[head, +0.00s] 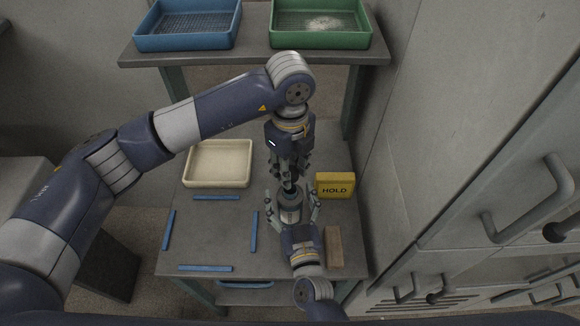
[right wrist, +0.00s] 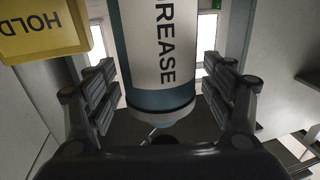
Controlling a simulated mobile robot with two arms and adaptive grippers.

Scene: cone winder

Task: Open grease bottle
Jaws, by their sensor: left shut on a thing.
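The grease bottle (head: 291,211), with a pale label and blue-grey bands, is upright over the table in the head view. In the right wrist view the bottle (right wrist: 160,60) shows its "GREASE" lettering and lower end. My left gripper (head: 289,180) points down from above, shut on the dark cap at the bottle's top; its fingers mostly hide the cap. My right gripper (head: 293,198) reaches in from the near side, fingers either side of the bottle. In the right wrist view its fingers (right wrist: 161,95) stand apart from it, with gaps. Whether the bottle's base touches the table is unclear.
A yellow HOLD block (head: 335,186) is just right of the bottle. A cream tray (head: 218,184) lies left. Blue strips (head: 254,232) and a brown block (head: 334,247) lie on the table. Blue (head: 188,42) and green (head: 320,42) trays stand behind; cabinets line the right.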

